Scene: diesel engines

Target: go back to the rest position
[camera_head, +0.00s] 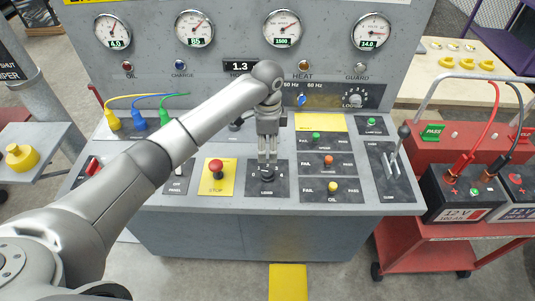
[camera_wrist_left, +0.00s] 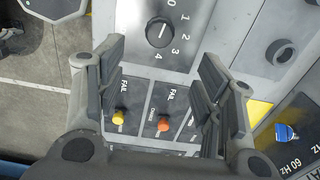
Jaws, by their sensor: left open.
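My left gripper (camera_head: 267,157) reaches in from the left and points down above the console, over the black load knob (camera_head: 267,174). In the left wrist view my left gripper (camera_wrist_left: 160,75) has its fingers spread wide with nothing between them. A black rotary knob (camera_wrist_left: 160,32) with numbers around it shows beyond the fingertips, apart from them. Orange (camera_wrist_left: 163,124) and yellow (camera_wrist_left: 119,117) fail buttons show between the fingers lower down. My right gripper is not in view.
The grey console (camera_head: 230,202) carries a red stop button (camera_head: 216,166) left of the gripper and a lever (camera_head: 399,142) at the right. Gauges stand behind. Yellow, blue and green cables (camera_head: 140,98) are plugged in at left. A red cart (camera_head: 425,252) with batteries (camera_head: 461,192) stands at right.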

